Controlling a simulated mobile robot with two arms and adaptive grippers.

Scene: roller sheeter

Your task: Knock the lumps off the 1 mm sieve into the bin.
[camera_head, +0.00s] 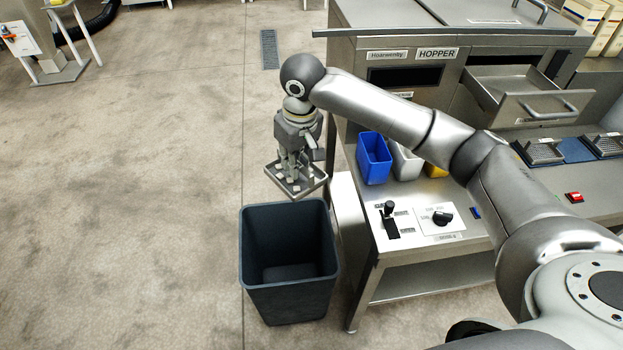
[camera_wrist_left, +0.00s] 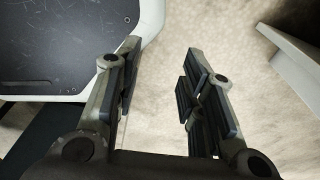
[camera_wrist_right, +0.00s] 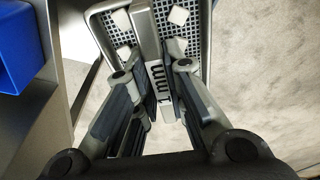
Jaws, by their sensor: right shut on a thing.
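My right gripper (camera_head: 291,165) is shut on the upright handle of the 1 mm sieve (camera_head: 309,187). In the right wrist view the handle (camera_wrist_right: 147,35) reads "1 mm" and stands between the fingers (camera_wrist_right: 155,88). White lumps (camera_wrist_right: 178,15) lie on the sieve's mesh. The sieve is held up near the far rim of the dark bin (camera_head: 288,290), slightly tilted in the picture. The bin stands on the floor, and no lumps show in it. My left gripper (camera_wrist_left: 163,65) is open and empty in the left wrist view.
Right of the bin is a steel bench with a control panel (camera_head: 440,216) and blue (camera_head: 373,160), white and yellow tubs. Two more sieves (camera_head: 540,152) sit on a blue mat. The hopper machine (camera_head: 400,75) stands behind. Floor left of the bin is clear.

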